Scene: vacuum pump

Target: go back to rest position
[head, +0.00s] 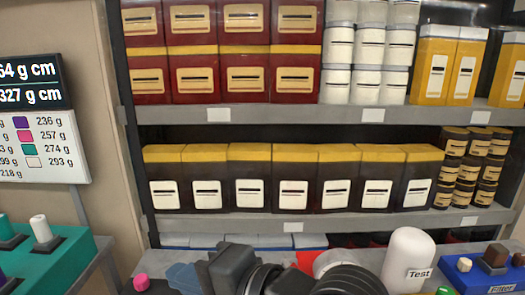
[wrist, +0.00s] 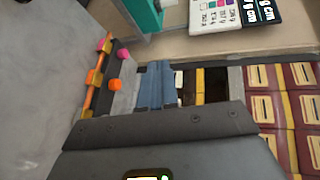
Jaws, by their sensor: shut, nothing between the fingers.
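My gripper (head: 184,277) shows at the bottom of the head view, low in front of the shelves, with bluish-grey fingers beside the dark body of my arm. In the wrist view the gripper (wrist: 156,84) points away from the camera past a wide dark grey housing. Its fingers are together and nothing shows between them. It appears apart from the things around it. The lower part of my arm is cut off by the head view's bottom edge.
Shelves (head: 365,115) hold several boxes and jars. A teal block (head: 70,258) with pegs stands left, below a weight display (head: 35,82). At right are a white "Test" cylinder (head: 408,255) and a blue "Filter" tray (head: 500,288). Bare floor (wrist: 40,80) shows left in the wrist view.

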